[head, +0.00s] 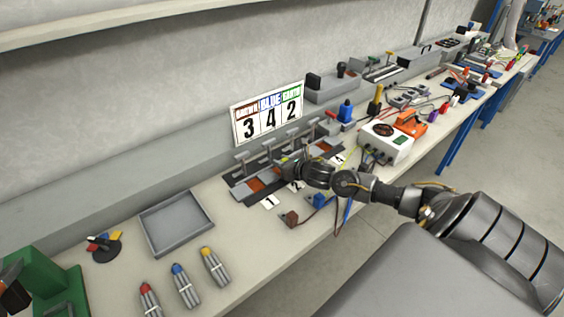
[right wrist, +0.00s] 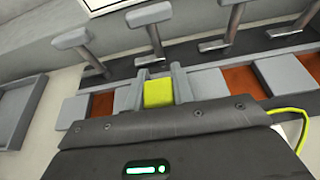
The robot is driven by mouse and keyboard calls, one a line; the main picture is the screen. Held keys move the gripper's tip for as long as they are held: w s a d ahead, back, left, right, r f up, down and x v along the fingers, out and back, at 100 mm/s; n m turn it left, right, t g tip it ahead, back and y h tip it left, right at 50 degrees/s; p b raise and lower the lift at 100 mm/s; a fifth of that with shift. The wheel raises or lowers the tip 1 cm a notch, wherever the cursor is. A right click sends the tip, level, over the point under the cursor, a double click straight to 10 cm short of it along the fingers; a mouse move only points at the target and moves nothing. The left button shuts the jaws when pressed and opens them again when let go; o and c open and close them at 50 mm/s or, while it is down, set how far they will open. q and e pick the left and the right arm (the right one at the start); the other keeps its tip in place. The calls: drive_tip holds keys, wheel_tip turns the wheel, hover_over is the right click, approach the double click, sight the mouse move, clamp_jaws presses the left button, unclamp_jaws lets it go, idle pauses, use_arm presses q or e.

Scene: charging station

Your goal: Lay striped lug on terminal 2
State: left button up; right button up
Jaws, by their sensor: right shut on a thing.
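My right gripper (head: 288,167) is shut on the striped lug, whose yellow face (right wrist: 158,92) shows between the two grey fingers in the right wrist view. The lug lines up with the second clamp from the left, in the row of copper terminals (right wrist: 101,105). I cannot tell whether it touches the pad beneath; the gripper hides that spot. A yellow cable (right wrist: 290,112) bends beside the gripper at right. In the head view, the terminal block (head: 255,186) has T-handled clamps, and number card 1 (head: 269,202) lies in front. My left gripper is not in view.
A sign (head: 267,115) reads brown 3, blue 4, earth 2. A brown lug (head: 290,218) and a blue lug (head: 319,201) lie near the bench's front edge. A grey tray (head: 177,222) stands left of the block. A white meter box (head: 386,141) stands to the right.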

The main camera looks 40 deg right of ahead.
drive_tip(key=shift+f+b, duration=0.95)
drive_tip(key=shift+f, duration=0.15)
drive_tip(key=o, duration=1)
drive_tip(key=shift+o, duration=0.2)
drive_tip(key=shift+s, duration=0.15)
drive_tip(key=b+v, duration=0.1)
drive_tip(key=v, duration=0.8)
drive_tip(key=shift+s, duration=0.25)
drive_tip(key=shift+s+r+b, duration=0.3)
drive_tip(key=shift+s+r, duration=0.05)
drive_tip(key=shift+s, duration=0.1)
drive_tip(key=shift+r, duration=0.1)
